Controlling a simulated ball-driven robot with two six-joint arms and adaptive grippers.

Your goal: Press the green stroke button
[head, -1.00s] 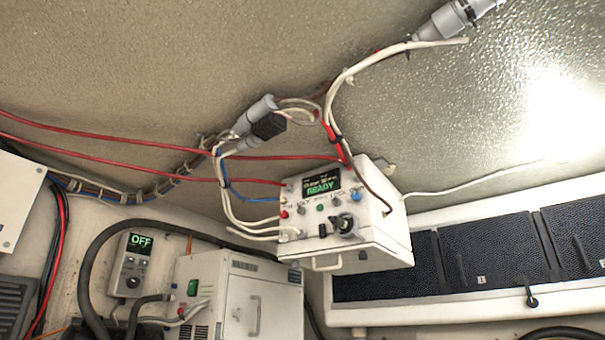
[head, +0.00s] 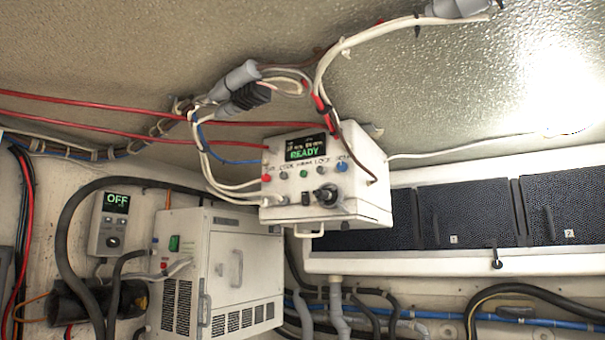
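A small green button (head: 304,174) sits in the middle of a row of buttons on the front of a white control box (head: 372,208). The label lettering is too small to read surely. A display (head: 306,149) above the row reads READY in green. A black knob (head: 327,195) and a small black switch (head: 305,199) are below the row. Neither of my grippers is in view.
Cables and grey connectors (head: 238,80) hang around the box's upper left. Dark panels (head: 475,215) line the right wall.

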